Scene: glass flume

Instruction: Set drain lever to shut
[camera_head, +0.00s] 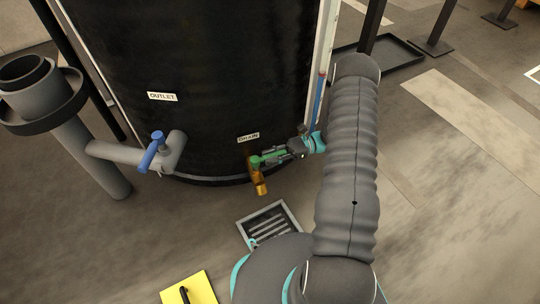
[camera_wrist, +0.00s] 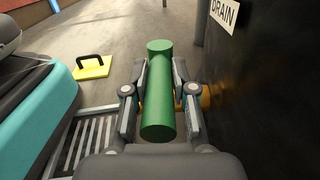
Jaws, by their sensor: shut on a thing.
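The green drain lever (camera_head: 256,161) sits on a brass valve (camera_head: 261,188) low on the black tank, under the DRAIN label (camera_head: 248,138). My gripper (camera_head: 268,159) reaches it from the right. In the wrist view the green lever (camera_wrist: 158,90) lies between the two fingers of my gripper (camera_wrist: 158,85), which are closed on its sides. Part of the brass valve (camera_wrist: 205,97) shows behind the right finger. The inside of the valve is hidden, so I cannot tell its setting.
A blue outlet lever (camera_head: 151,151) is on a grey pipe at the left, under the OUTLET label (camera_head: 162,96). A floor grate (camera_head: 247,224) lies below the drain. A yellow plate with a black handle (camera_head: 203,287) lies on the floor in front.

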